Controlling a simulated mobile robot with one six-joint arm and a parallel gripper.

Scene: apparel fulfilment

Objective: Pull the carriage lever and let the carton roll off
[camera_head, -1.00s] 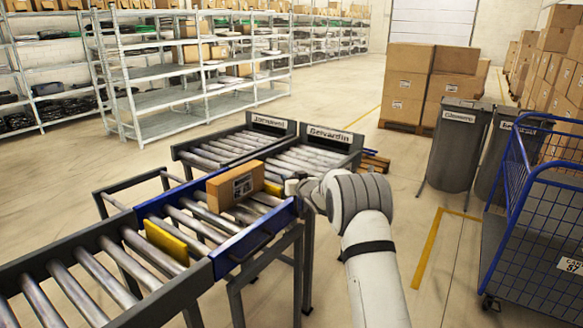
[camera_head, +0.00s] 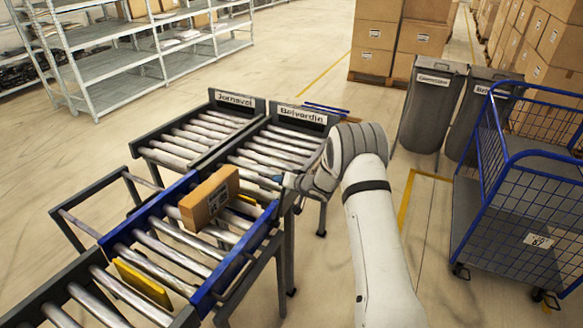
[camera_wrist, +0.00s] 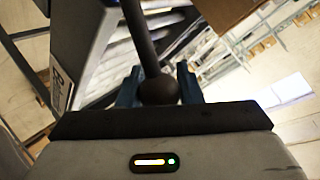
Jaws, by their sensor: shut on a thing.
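A brown face, likely the carton (camera_wrist: 225,12), shows at the top of the wrist view. My gripper (camera_head: 275,181) is at the carriage's far right corner. In the wrist view my gripper (camera_wrist: 158,85) has its blue fingers on either side of the dark ball knob of the carriage lever (camera_wrist: 140,35), shut on it. The lever's rod runs up and away from the knob; its base is out of sight.
Two roller lanes lie beyond, signed Jornavel (camera_head: 236,103) and Belvardin (camera_head: 300,115); the carriage appears to face Belvardin. Yellow plates (camera_head: 142,283) (camera_head: 246,201) stand at the carriage.

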